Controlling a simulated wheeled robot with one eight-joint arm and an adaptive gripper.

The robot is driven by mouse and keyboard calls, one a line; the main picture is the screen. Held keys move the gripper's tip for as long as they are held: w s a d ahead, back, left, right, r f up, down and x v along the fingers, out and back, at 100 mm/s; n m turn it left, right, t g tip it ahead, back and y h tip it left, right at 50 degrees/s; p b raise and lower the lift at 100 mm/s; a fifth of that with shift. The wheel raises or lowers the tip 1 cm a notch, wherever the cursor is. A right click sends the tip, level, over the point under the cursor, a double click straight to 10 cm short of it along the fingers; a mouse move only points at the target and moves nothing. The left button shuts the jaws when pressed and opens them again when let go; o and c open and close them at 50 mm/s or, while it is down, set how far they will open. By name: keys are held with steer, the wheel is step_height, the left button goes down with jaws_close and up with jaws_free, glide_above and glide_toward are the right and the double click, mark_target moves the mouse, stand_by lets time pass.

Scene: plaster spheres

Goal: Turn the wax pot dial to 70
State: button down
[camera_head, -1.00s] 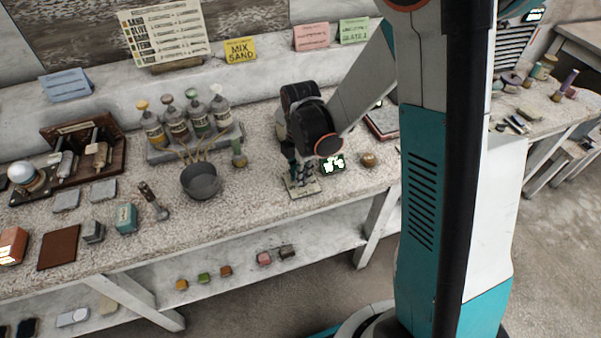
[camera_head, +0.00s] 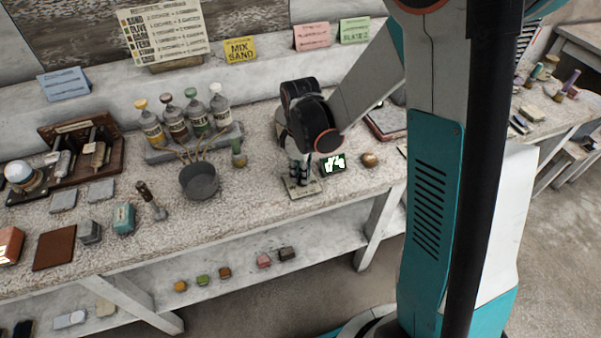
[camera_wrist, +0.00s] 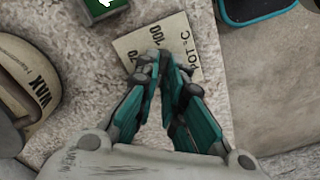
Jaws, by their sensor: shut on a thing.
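The pale dial plate (camera_wrist: 195,35) lies on the bench top, with 100 and part of "POT °C" readable in the wrist view; it also shows in the head view (camera_head: 290,194). My gripper (camera_wrist: 163,62) is shut over the plate, with its fingertips close together on the dial. The dial knob itself and its pointer are hidden by the fingers. In the head view my gripper (camera_head: 301,181) points down at the plate. The wax pot (camera_wrist: 22,88), labelled WAX, is at the left of the wrist view.
A grey bowl (camera_head: 199,181) and a rack of several bottles (camera_head: 185,125) stand to the left. A round brown knob-like object (camera_head: 369,159) lies right of the display. The bench's front edge (camera_head: 300,208) is just in front of the plate.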

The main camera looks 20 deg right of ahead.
steer(key=m, duration=0.4)
steer(key=shift+w+m, duration=0.1)
steer(key=shift+m, duration=0.2)
steer(key=m, duration=0.4)
steer(key=shift+d+m+b, duration=0.15)
steer(key=shift+m+b, duration=0.15)
steer(key=shift+b, duration=0.1)
steer(key=m, duration=0.4)
steer(key=shift+m, duration=0.3)
steer(key=shift+d+m, duration=0.15)
steer(key=shift+m, duration=1.75)
steer(key=c, duration=1.7)
jaws_free()
steer(key=shift+r, duration=0.1)
